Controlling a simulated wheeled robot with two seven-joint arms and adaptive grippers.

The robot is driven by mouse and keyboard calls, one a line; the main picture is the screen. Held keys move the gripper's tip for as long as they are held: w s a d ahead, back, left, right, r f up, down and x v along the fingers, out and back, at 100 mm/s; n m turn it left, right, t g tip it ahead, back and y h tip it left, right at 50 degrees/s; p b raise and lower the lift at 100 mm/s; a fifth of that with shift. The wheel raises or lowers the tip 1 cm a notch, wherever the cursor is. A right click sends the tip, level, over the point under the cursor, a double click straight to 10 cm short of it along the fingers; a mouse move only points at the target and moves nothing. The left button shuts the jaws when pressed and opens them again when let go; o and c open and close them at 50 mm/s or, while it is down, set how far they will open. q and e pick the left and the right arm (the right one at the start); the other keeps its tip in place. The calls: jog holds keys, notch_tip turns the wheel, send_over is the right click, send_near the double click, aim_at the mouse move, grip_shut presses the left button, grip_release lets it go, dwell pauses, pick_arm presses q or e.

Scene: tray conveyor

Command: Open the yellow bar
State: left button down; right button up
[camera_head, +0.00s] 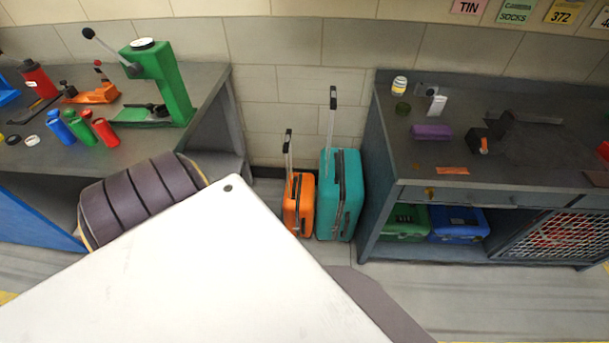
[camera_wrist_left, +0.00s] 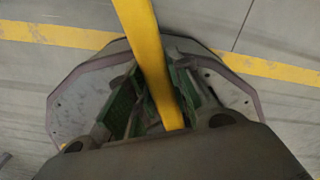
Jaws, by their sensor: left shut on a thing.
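In the left wrist view the yellow bar (camera_wrist_left: 143,45) comes in from the top edge and runs down between the fingers of my left gripper (camera_wrist_left: 160,95). The fingers have green pads and are shut on the bar, one on each side. The bar's far end lies beyond the top of that view. The bar does not show in the head view, and neither gripper shows there.
In the head view a workbench (camera_head: 205,75) with a green press (camera_head: 165,85) stands at left. Orange (camera_head: 299,205) and teal (camera_head: 341,205) suitcases stand by the wall. A dark bench (camera_head: 400,150) stands at right. Yellow floor lines (camera_wrist_left: 55,36) show in the wrist view.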

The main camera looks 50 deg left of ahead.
pick_arm(q)
jog(key=s+a+m+p, duration=0.2)
jog(key=s+a+m, duration=0.1)
jog(key=s, duration=0.6)
jog(key=shift+a+p, duration=0.3)
jog(key=shift+a, duration=0.45)
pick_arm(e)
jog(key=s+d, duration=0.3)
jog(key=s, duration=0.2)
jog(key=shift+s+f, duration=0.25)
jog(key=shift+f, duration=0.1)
pick_arm(q)
jog(key=shift+s, duration=0.1)
jog(key=c, duration=1.3)
grip_release()
jog(key=shift+a, duration=0.1)
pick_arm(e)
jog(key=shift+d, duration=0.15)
pick_arm(q)
jog(key=shift+r, duration=0.15)
jog(key=shift+r, duration=5.85)
jog(key=shift+s, duration=0.1)
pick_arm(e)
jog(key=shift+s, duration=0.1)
